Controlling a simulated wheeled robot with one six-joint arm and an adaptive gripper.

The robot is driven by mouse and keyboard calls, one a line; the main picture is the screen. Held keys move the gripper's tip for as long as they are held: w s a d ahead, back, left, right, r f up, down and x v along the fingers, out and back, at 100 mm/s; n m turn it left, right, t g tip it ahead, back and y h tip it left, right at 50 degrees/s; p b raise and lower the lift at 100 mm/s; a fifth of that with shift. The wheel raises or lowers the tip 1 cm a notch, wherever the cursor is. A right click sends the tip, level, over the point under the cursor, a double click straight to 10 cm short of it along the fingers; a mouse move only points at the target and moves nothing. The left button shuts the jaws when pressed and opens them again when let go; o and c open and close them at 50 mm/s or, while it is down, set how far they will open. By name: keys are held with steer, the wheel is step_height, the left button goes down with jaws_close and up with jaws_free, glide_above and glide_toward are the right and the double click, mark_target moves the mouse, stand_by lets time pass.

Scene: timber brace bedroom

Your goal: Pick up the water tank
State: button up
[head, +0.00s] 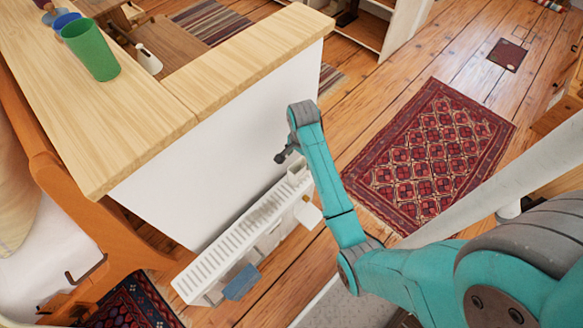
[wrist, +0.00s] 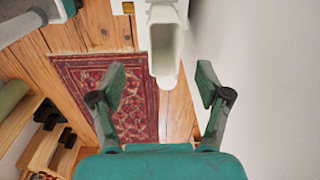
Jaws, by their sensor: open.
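A white open-topped container (wrist: 165,60), which looks like the water tank, shows at the top middle of the wrist view, between and beyond my fingertips. In the head view a small white boxy part (head: 298,172) sits at the far end of the white slatted radiator (head: 235,243); it appears to be the same thing. My gripper (wrist: 162,84) is open and empty. In the head view my gripper (head: 285,156) hangs just above the radiator's far end, beside the white partition. Whether it touches anything there I cannot tell.
The white partition (head: 215,160) with a wooden top (head: 130,125) stands close beside my gripper. A green cup (head: 91,50) stands on that top. A blue-grey item (head: 241,282) is at the radiator's near end. A red rug (head: 430,155) lies on open floor to the right.

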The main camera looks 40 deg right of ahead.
steer(key=w, duration=0.1)
glide_toward(298, 169)
steer(key=f, duration=0.1)
steer(key=s+a+f, duration=0.1)
steer(key=f, duration=0.3)
steer(key=shift+s+a, duration=0.3)
jaws_close()
stand_by(0.3)
